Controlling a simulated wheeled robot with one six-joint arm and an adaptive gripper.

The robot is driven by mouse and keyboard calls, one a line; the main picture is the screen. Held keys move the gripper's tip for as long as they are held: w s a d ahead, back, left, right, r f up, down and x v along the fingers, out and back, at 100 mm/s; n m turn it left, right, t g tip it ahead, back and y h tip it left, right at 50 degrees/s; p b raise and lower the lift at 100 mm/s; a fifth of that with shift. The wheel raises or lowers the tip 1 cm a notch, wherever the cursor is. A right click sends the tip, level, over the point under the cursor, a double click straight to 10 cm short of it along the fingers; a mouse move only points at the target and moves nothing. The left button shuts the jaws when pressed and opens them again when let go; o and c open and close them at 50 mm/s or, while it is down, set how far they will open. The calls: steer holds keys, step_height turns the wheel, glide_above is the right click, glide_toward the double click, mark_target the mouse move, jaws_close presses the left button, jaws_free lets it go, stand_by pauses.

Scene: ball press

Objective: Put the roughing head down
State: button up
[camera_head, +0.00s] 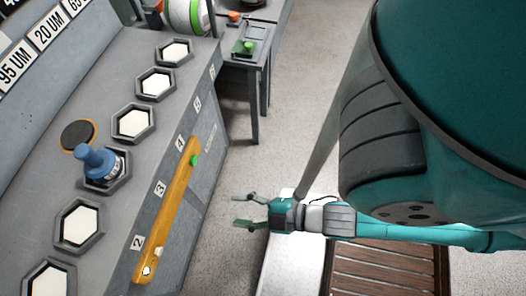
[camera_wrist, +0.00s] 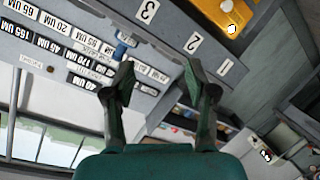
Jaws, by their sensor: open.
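A blue knobbed head (camera_head: 96,160) with a labelled collar stands upright in a hexagonal socket on the grey bench, close to the number 3 tag. I take it as the roughing head; its label is too small to read. In the wrist view a small blue piece (camera_wrist: 123,48), probably the same head, shows by the left finger, farther off. My gripper (camera_head: 243,210) is open and empty, right of the bench's front edge and well apart from the head. Its two spread fingers also show in the wrist view (camera_wrist: 158,76), with nothing between them.
Several hexagonal sockets with white floors (camera_head: 78,225) line the bench. A dark orange-rimmed disc (camera_head: 78,135) lies behind the head. A yellow bar (camera_head: 165,215) with a green button runs along the front edge. A small table (camera_head: 245,62) stands behind; open floor lies between.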

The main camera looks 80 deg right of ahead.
steer(key=s+d+r+m+h, duration=0.1)
steer(key=s+r+m, duration=0.1)
steer(key=s+m, duration=0.3)
steer(key=m, duration=0.3)
steer(key=shift+s+r, duration=0.25)
steer(key=shift+s, duration=0.1)
